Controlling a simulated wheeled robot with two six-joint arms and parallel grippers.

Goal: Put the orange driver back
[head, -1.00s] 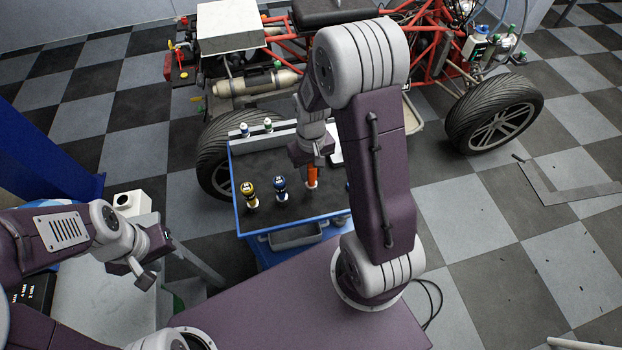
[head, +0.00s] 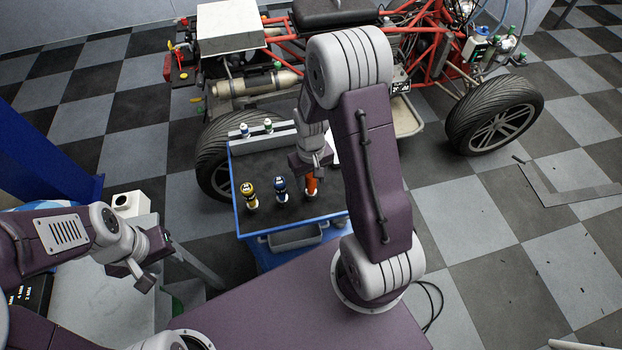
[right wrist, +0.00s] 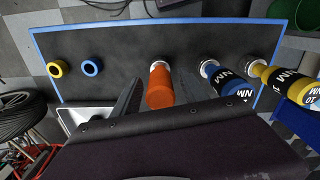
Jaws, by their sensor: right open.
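The orange driver (head: 311,186) stands upright on the dark top of the blue cart (head: 240,222), and its orange handle also shows in the right wrist view (right wrist: 160,88). My right gripper (head: 312,170) is open at the handle. In the right wrist view a dark finger lies just left of the handle; I cannot tell whether it touches. The handle's lower end meets a pale collar at the cart top. My left gripper (head: 143,274) is at the left, away from the cart, and its jaw state is unclear.
A yellow driver (head: 250,194) and a blue driver (head: 281,188) stand left of the orange one. A yellow ring (right wrist: 54,69) and a blue ring (right wrist: 91,67) lie on the other side in the right wrist view. A buggy with wheels (head: 493,113) stands behind the cart.

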